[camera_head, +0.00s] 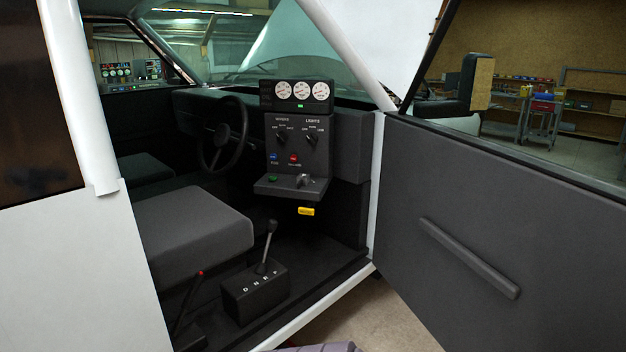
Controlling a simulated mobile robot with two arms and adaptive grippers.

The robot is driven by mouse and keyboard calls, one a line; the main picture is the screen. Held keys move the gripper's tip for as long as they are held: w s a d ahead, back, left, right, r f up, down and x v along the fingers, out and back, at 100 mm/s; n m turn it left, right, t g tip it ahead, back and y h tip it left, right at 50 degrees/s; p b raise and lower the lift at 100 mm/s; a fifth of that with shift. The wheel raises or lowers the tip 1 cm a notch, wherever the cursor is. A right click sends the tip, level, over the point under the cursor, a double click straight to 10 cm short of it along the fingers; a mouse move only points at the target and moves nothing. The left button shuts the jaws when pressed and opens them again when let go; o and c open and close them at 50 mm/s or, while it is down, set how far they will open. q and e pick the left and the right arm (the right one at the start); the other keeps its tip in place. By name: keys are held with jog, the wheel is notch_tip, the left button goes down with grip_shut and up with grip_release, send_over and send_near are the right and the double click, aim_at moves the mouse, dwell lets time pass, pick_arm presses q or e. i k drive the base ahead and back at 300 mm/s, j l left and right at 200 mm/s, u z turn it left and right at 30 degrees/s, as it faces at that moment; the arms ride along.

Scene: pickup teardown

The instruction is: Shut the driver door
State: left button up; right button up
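The driver door (490,225) stands open on the right side of the view, its dark grey inner panel facing me. A long grab handle (470,258) runs slanting across the panel. The door's window frame and a side mirror (474,84) show above it. The door opening shows the cab inside, with its white sill (325,305) along the bottom. Neither of my grippers can be made out. A small purplish-grey piece shows at the bottom edge, too little of it to identify.
Inside the cab are a seat (190,230), a gear selector box (255,292), a steering wheel (223,135) and a control panel (300,140) with gauges. A white body panel (70,270) fills the left. Bare floor (395,325) lies below the door; a cart (540,115) and shelves stand behind.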

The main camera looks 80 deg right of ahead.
aim_at(499, 224)
jog(key=z, duration=3.75)
